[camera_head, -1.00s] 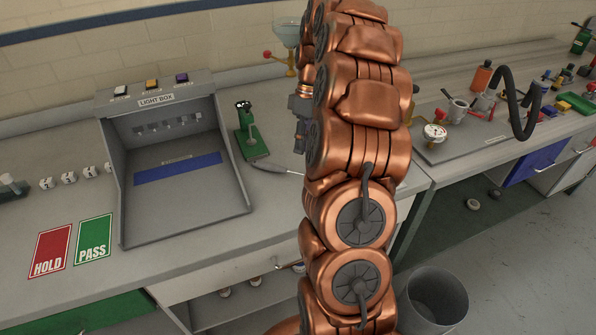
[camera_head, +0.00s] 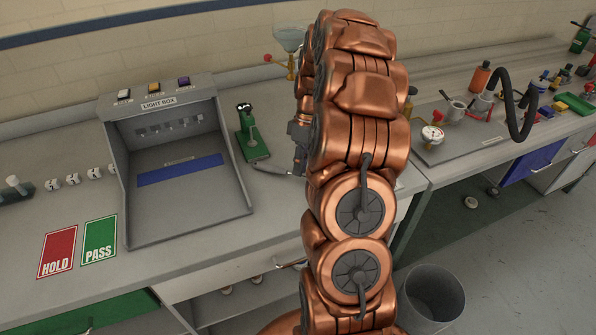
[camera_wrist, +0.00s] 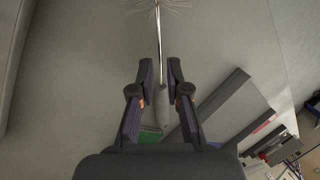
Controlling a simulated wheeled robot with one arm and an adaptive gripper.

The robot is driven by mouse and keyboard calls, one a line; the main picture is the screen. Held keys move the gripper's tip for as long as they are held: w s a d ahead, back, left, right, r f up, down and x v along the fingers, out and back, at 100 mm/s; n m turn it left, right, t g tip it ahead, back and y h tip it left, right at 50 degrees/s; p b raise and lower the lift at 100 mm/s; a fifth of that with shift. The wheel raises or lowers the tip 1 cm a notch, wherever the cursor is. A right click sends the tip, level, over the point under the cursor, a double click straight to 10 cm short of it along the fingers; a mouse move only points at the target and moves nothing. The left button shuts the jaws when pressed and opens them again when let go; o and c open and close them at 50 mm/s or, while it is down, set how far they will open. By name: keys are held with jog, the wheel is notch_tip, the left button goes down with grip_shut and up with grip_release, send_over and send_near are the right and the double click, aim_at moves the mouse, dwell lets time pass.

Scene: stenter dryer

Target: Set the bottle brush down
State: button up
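The bottle brush (camera_wrist: 159,44) shows in the wrist view, with pale bristles at the top edge, a thin metal shaft and a grey handle. My gripper (camera_wrist: 160,66) has its two fingers apart, one on each side of the brush, with visible gaps to it. The brush appears to lie on the grey benchtop. In the head view a grey handle (camera_head: 270,168) lies beside the green-based device; the rest of it is hidden behind my arm. My gripper (camera_head: 298,150) is low over the bench there, mostly hidden by my arm.
The light box (camera_head: 190,205) stands to the left, with the green-based device (camera_head: 253,145) beside it. HOLD (camera_head: 58,252) and PASS (camera_head: 99,240) cards lie at the front left. A gauge (camera_head: 432,134) and hose (camera_head: 513,105) are at right. A bin (camera_head: 434,297) stands below.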

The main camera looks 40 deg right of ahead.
jog(key=shift+x, duration=0.9)
grip_shut()
